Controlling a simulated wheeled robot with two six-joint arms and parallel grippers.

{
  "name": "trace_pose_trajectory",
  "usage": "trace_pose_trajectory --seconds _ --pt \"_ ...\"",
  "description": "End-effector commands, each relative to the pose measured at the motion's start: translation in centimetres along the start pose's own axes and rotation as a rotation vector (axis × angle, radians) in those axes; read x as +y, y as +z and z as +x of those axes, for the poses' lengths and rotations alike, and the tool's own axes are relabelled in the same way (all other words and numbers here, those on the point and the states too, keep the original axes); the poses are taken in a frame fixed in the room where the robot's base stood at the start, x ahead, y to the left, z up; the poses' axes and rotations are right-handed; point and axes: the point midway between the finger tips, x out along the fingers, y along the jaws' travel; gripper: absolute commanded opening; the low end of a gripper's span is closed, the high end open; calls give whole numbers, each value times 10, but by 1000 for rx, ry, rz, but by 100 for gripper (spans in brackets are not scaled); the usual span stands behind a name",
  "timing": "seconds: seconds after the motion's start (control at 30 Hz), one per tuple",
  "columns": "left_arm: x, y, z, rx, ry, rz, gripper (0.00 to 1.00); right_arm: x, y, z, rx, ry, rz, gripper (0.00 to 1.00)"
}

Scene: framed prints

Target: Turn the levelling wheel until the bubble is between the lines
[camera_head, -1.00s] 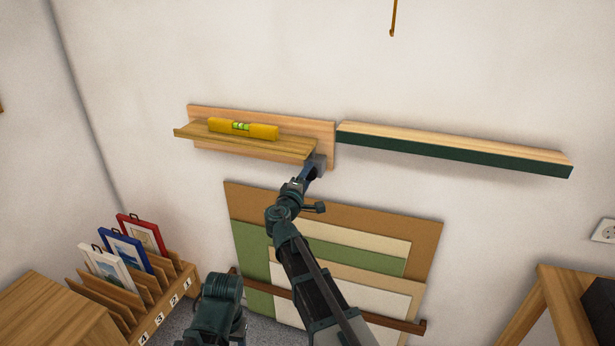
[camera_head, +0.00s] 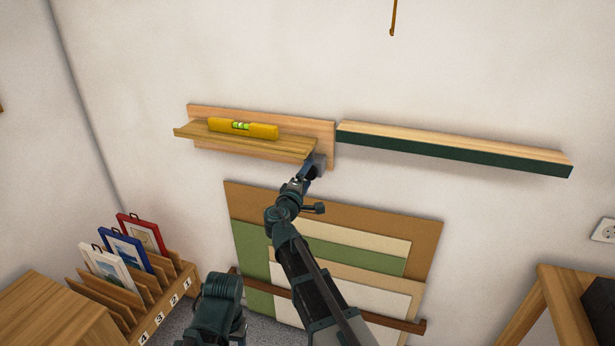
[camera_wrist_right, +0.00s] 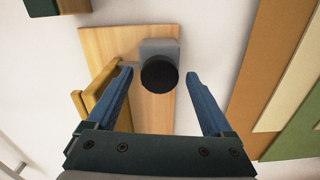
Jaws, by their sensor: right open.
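A yellow spirit level (camera_head: 262,131) lies on the wooden ledge (camera_head: 190,135) on the wall. Its green vial (camera_head: 240,126) shows dark lines, but the bubble's exact place is too small to tell. The levelling wheel (camera_wrist_right: 159,74) is a black round knob on a grey block, on the ledge's backboard. My right gripper (camera_wrist_right: 159,76) is open, with one blue finger on each side of the wheel and a gap on both sides. In the head view this gripper (camera_head: 309,169) is below the ledge's right end, and the wheel is hard to make out. My left gripper is not in view.
A green-fronted shelf (camera_head: 460,153) is right of the ledge. Coloured boards (camera_head: 425,230) lean on the wall below, behind my right arm. A slotted rack (camera_head: 176,292) with framed prints stands at the lower left. A wooden table (camera_head: 548,285) stands at the lower right.

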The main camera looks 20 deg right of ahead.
Motion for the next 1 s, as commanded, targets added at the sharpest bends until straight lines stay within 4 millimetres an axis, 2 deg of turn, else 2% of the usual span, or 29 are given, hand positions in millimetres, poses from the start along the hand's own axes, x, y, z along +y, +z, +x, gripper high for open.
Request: trace_pose_trajectory --seconds 0.17,0.4,0.6,0.8,1.0 --pt "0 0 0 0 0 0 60 0 2 -31 3 0 0 86" --pt "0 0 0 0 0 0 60 0 2 -85 4 -1 0 86" --pt "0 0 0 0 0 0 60 0 1 -117 3 -1 0 86" --pt "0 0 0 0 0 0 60 0 1 -133 1 -1 1 86" --pt "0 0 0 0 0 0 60 0 0 -135 0 0 1 86"
